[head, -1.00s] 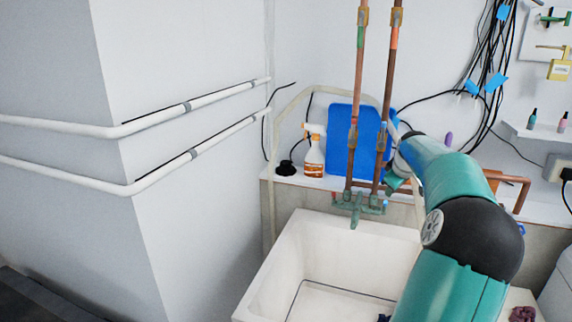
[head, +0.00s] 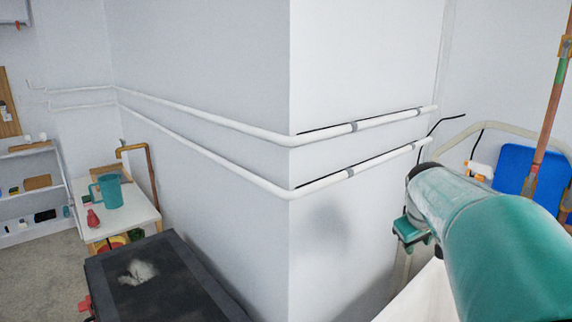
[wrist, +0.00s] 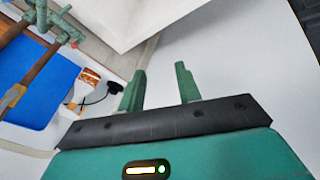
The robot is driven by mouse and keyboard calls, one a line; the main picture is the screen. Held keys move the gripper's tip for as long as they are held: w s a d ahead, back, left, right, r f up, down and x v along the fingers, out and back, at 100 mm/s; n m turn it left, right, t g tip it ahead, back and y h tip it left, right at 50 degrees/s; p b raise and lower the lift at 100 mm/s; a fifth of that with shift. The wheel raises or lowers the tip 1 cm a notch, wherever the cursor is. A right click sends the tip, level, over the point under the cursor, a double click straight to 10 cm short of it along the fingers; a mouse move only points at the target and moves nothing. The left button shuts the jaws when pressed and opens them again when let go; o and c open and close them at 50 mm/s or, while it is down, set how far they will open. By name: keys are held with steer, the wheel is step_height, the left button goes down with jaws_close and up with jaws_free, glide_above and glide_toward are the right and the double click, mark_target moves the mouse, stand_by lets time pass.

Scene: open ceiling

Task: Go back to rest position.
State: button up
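My gripper (wrist: 158,86) shows in the wrist view with its two green fingers apart and nothing between them. It is in front of a plain white wall surface, beside the white sink (wrist: 120,18). In the head view, my teal arm reaches in from the lower right, and my gripper (head: 408,238) is partly visible beyond its end, near the wall corner. The fingers are too small there to tell their spacing.
White pipes (head: 350,127) run along the jutting wall (head: 340,60) close to my arm. A spray bottle (head: 478,172) and blue board (head: 528,178) stand at right. A dark-topped table (head: 165,280), a white table with a teal jug (head: 110,190), and shelves (head: 30,185) are at left.

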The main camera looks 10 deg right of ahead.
steer(key=s+a+y, duration=0.1)
steer(key=s+a, duration=0.2)
steer(key=a, duration=0.5)
steer(key=s+a, duration=0.3)
steer(key=a, duration=0.5)
steer(key=s+a+f+y, duration=0.1)
steer(key=s+a+f, duration=0.1)
steer(key=s+a, duration=0.3)
steer(key=s+a+f+t+y, duration=0.1)
steer(key=s+a+f+y, duration=0.1)
steer(key=s+a, duration=0.3)
steer(key=shift+s+a+f, duration=0.3)
steer(key=shift+a+f, duration=0.45)
steer(key=shift+f, duration=0.1)
